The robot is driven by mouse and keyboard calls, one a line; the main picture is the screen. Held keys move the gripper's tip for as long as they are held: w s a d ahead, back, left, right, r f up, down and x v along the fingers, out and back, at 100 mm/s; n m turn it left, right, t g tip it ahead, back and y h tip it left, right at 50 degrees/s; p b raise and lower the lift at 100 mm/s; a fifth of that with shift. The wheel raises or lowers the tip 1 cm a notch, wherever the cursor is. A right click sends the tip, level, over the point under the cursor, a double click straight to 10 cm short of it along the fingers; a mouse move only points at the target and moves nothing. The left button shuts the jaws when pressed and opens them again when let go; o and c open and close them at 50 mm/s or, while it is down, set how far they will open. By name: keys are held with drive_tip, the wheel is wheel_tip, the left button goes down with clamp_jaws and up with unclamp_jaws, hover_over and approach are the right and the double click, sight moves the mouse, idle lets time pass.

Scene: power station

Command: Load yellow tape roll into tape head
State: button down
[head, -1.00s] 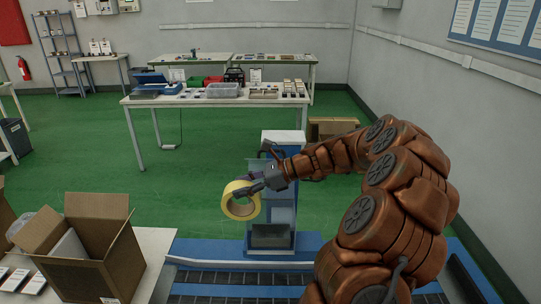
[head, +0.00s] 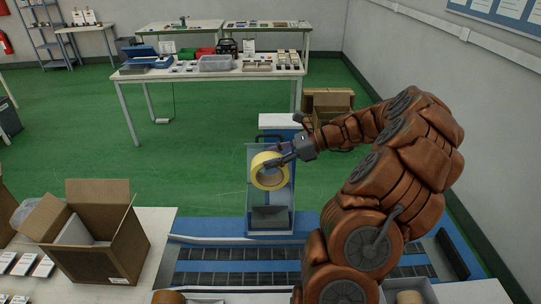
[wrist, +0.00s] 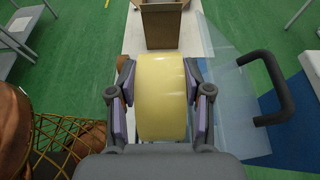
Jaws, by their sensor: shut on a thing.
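A yellow tape roll (head: 258,163) is held in my gripper (head: 277,165), in front of the blue and grey tape machine (head: 255,218). In the wrist view the roll (wrist: 161,95) fills the space between the two fingers of my gripper (wrist: 161,98), with a pad on each side of it. The roll hangs with its round face toward the head camera. It overlaps the machine's upper part in the head view, and I cannot tell whether it touches. A dark handle (wrist: 276,100) and a clear panel (wrist: 222,85) stand to the right in the wrist view.
A roller conveyor (head: 220,272) with blue rails runs below the machine. An open cardboard box (head: 105,235) stands on the white table at the left. More boxes (head: 325,105) lie behind the machine. A long worktable (head: 180,72) stands farther back.

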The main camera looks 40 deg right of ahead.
sight(272, 189)
drive_tip(key=shift+f+b, duration=4.6)
drive_tip(key=shift+f, duration=1.65)
drive_tip(key=shift+f+b, duration=0.3)
drive_tip(key=shift+f, duration=1.6)
drive_tip(key=shift+c, duration=2.1)
unclamp_jaws()
drive_tip(key=shift+r, duration=0.1)
drive_tip(key=shift+r+p, duration=4.85)
drive_tip(key=shift+r, duration=2.1)
